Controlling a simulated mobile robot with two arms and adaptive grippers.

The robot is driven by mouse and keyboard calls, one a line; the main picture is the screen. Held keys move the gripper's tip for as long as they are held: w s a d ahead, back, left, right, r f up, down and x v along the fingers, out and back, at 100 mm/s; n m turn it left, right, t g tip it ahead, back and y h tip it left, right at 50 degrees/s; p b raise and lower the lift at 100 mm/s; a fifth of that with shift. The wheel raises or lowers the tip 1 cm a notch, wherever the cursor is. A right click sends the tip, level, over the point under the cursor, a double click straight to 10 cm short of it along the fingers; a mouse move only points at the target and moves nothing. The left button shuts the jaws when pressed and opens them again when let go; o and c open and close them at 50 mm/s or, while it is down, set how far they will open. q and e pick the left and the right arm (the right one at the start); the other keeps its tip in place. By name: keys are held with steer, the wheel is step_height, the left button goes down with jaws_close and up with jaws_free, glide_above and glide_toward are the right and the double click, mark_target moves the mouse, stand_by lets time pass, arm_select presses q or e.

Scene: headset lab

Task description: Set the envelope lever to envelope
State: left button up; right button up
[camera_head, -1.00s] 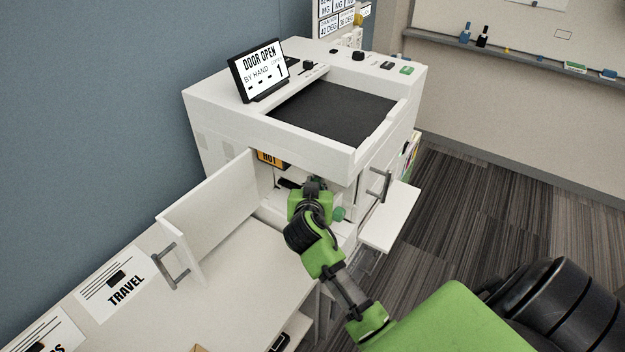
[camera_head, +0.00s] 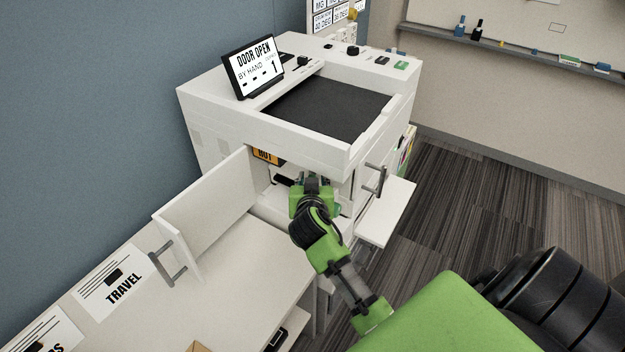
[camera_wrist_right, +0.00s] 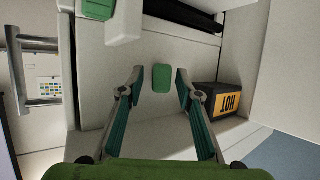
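The white printer (camera_head: 228,130) stands with its front doors open and its screen reading "DOOR OPEN BY HAND". My right gripper reaches into its front opening; the arm hides most of the inside in the head view. In the right wrist view, my right gripper (camera_wrist_right: 160,82) is open, with one finger on each side of a green tab (camera_wrist_right: 162,77). The tab appears to be a lever handle; contact with the fingers cannot be told. A second green part (camera_wrist_right: 98,8) shows at the top edge of that view. No lever label is legible. My left gripper is out of view.
A dark block with an orange HOT label (camera_wrist_right: 229,102) sits close beside one finger. The left door (camera_head: 205,215) and right door (camera_head: 375,190) stand open around my arm. A table with a TRAVEL sheet (camera_head: 115,285) lies at the left.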

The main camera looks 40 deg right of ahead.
steer(key=v, duration=1.2)
